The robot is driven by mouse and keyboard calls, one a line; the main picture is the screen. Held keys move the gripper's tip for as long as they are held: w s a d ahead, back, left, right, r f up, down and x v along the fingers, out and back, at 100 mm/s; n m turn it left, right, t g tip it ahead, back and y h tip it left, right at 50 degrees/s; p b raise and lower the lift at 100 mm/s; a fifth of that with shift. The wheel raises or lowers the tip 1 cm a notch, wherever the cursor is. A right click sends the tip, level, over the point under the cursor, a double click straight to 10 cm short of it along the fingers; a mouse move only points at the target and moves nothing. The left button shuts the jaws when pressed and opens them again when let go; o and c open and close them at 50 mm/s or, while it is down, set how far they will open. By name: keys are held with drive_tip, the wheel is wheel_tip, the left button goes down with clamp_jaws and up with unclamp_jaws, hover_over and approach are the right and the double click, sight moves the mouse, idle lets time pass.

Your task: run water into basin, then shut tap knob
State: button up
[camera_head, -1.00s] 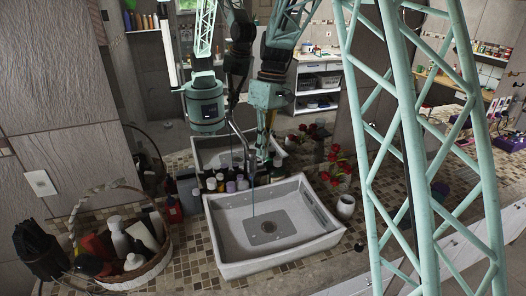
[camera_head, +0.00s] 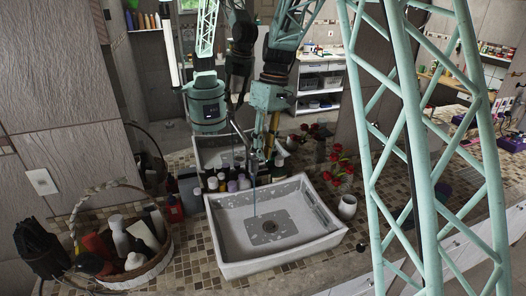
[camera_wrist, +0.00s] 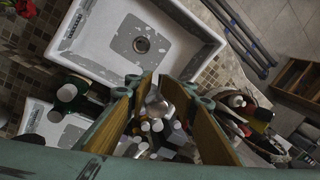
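The white basin (camera_head: 222,235) stands on the mosaic counter, with a grey patch around its drain; its rim also shows in the wrist view (camera_wrist: 120,70). A thin bluish stream of water (camera_head: 254,203) falls into it from the tap (camera_head: 238,130). My gripper (camera_head: 266,150) is behind the basin, close to the tap's right side. In the wrist view my gripper (camera_wrist: 172,86) has its two fingers apart, with a metallic part, probably of the tap, showing between them. The knob is not clearly visible, and I cannot tell whether a finger touches it.
Several bottles (camera_head: 232,184) crowd behind the basin. A wicker basket (camera_head: 150,270) with bottles stands at left. Red flowers (camera_head: 338,166) and a white cup (camera_head: 347,206) are at right. A mirror behind repeats the basin. The space above the basin is clear.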

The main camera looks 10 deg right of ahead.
drive_tip(key=shift+w+r, duration=0.1)
drive_tip(key=shift+r, duration=0.15)
drive_tip(key=v, duration=1.1)
drive_tip(key=shift+r, duration=0.4)
drive_tip(key=shift+a, duration=0.1)
idle(1.0)
drive_tip(key=s+a+r+t+h+b, duration=0.1)
drive_tip(key=s+a+r+t+h, duration=0.1)
drive_tip(key=s+a+h, duration=0.1)
drive_tip(key=shift+a+m+h, duration=0.4)
drive_tip(key=shift+a+h, duration=0.1)
drive_tip(key=shift+a, duration=0.65)
drive_tip(key=shift+f, duration=0.1)
wheel_tip(320, 180, down, 13)
drive_tip(key=w+d, duration=0.1)
drive_tip(key=d, duration=0.1)
drive_tip(key=shift+f, duration=0.2)
idle(0.4)
